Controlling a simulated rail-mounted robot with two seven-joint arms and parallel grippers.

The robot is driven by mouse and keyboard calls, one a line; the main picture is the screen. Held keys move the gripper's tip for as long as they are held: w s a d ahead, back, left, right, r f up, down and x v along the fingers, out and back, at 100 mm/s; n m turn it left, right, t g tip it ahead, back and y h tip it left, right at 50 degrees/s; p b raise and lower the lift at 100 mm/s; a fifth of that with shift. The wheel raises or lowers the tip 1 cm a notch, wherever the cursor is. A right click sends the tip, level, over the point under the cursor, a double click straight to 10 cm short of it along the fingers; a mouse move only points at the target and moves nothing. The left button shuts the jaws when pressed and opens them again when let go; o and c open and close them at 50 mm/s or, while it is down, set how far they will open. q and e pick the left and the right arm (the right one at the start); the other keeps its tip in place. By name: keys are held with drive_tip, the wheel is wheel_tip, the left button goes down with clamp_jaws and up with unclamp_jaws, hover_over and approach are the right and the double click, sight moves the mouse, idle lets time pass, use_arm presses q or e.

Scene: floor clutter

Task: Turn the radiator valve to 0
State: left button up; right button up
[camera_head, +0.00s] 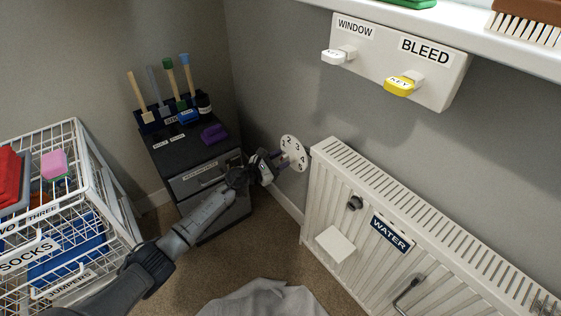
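The radiator valve's round white dial (294,152) stands at the left end of the white radiator (345,195), near the wall. Black numbers show on its face, among them a 2 and a 3. Whether the fingers touch or grip the valve knob cannot be made out. My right gripper is out of the picture.
A dark drawer unit (190,160) with brushes on top stands behind my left arm. A white wire basket unit (105,205) is at left. A grey cloth (262,300) lies on the carpet. A key panel (445,75) hangs above the radiator.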

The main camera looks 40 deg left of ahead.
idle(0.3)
use_arm(q)
drive_tip(key=shift+w, duration=0.1)
clamp_jaws()
